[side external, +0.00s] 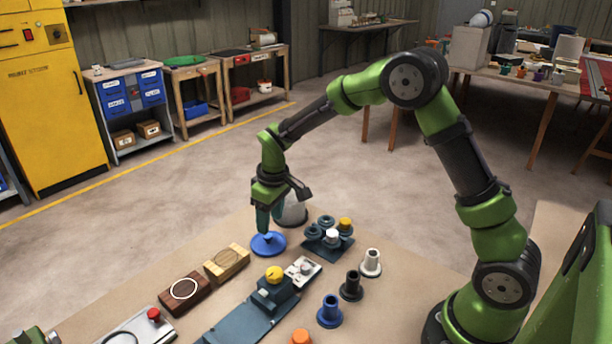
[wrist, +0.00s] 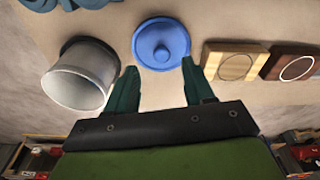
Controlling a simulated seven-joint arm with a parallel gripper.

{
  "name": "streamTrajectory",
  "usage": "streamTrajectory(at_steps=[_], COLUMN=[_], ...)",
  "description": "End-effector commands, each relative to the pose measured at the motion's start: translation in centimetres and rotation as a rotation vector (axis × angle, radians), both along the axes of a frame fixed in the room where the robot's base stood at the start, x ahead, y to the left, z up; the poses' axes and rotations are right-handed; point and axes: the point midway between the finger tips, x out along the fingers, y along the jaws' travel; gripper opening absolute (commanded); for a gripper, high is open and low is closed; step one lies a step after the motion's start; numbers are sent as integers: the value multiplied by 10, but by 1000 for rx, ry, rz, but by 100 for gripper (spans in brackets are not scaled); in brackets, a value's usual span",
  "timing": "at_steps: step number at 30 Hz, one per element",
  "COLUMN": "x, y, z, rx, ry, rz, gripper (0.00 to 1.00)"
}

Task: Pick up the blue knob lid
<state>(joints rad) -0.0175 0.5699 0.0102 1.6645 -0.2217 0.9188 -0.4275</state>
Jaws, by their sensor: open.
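The blue knob lid (side external: 268,244) lies flat on the table, a round disc with a small knob in its middle. In the wrist view the lid (wrist: 161,34) sits at the top centre, its knob pointing toward the camera. My gripper (side external: 268,226) points down just above the lid, with its teal fingers close to the knob. In the wrist view my gripper (wrist: 160,75) is open, its two fingertips apart at either side of the lid's near edge. Nothing is between the fingers. I cannot tell from the side view whether a finger touches the lid.
A grey-white pot (wrist: 80,78) stands close beside the lid. A light wooden block (side external: 228,263) and a dark one (side external: 185,293) lie on the other side. A rack of round pieces (side external: 329,247) and several flanged spools, one blue (side external: 330,312), stand nearer my base.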

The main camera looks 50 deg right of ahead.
Motion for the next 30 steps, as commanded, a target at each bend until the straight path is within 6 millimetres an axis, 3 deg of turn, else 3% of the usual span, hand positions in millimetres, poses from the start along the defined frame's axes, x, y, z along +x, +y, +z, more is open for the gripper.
streamTrajectory(at_steps=[9,19,27,30], x=[7,8,8,8], y=[4,4,4,4], z=[-44,-49,-49,-49], rx=[0,0,0,0], ry=[3,0,0,0], rz=[0,0,0,0], gripper=[53,51,10,0])
